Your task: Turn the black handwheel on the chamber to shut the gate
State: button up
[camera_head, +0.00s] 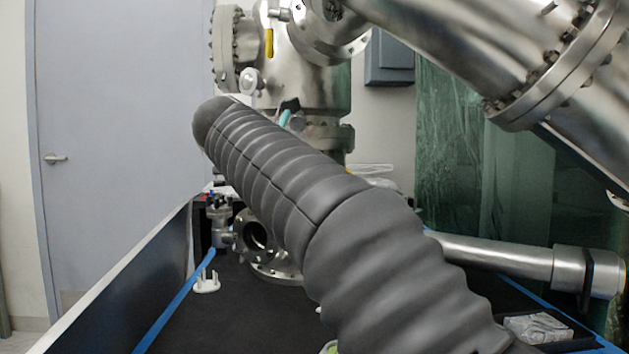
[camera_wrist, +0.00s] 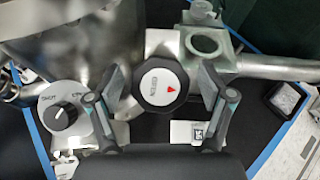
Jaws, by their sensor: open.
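The black handwheel (camera_wrist: 163,83), with a white face and a red mark, sits on the metal chamber (camera_wrist: 75,45) in the wrist view. My gripper (camera_wrist: 162,76) is open, with one finger on each side of the handwheel. The fingers look apart from its rim, though the right one is close; the depth between them is hard to judge. In the head view my grey arm crosses the middle and hides most of my gripper and the handwheel; the chamber (camera_head: 310,80) stands behind it.
A metal tube (camera_wrist: 275,68) runs right of the handwheel. In the head view, a large steel pipe (camera_head: 460,50) hangs at upper right and a flanged fitting (camera_head: 258,237) stands on the black table.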

jog(key=c, duration=1.2)
jog(key=shift+o, duration=0.2)
